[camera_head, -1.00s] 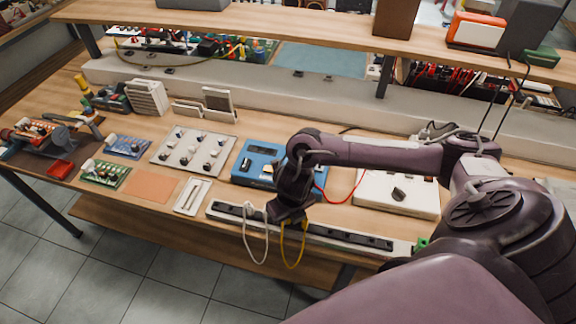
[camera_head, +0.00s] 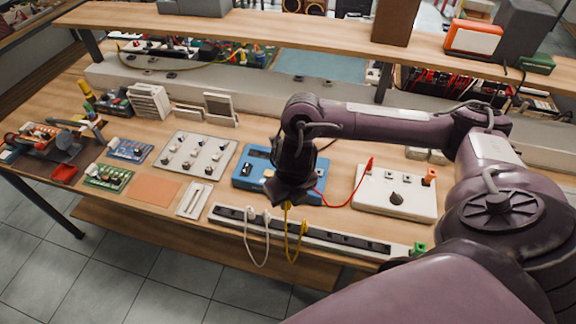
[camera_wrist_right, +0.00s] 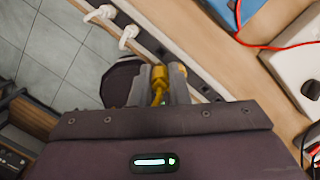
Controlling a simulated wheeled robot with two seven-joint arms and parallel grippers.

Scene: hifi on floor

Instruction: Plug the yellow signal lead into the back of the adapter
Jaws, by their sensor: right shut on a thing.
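My right gripper (camera_head: 287,202) is shut on one end of the yellow lead (camera_head: 292,250), just above the power strip and in front of the blue box (camera_head: 252,171). The lead hangs in a loop over the front edge, and its other end (camera_head: 304,227) is at the strip. In the wrist view the yellow plug (camera_wrist_right: 158,82) sits between the two finger pads (camera_wrist_right: 160,92). An orange fitting (camera_head: 430,176) stands on the white box with a knob (camera_head: 385,205). I cannot tell for certain which item is the adapter. My left gripper is not in view.
A power strip (camera_head: 340,239) runs along the bench's front edge, with white plugs (camera_head: 250,213) and their looped cable left of my gripper. A red lead (camera_head: 342,202) runs between the blue and white boxes. A green fitting (camera_head: 419,248) is at the strip's right end. A shelf (camera_head: 320,35) spans above.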

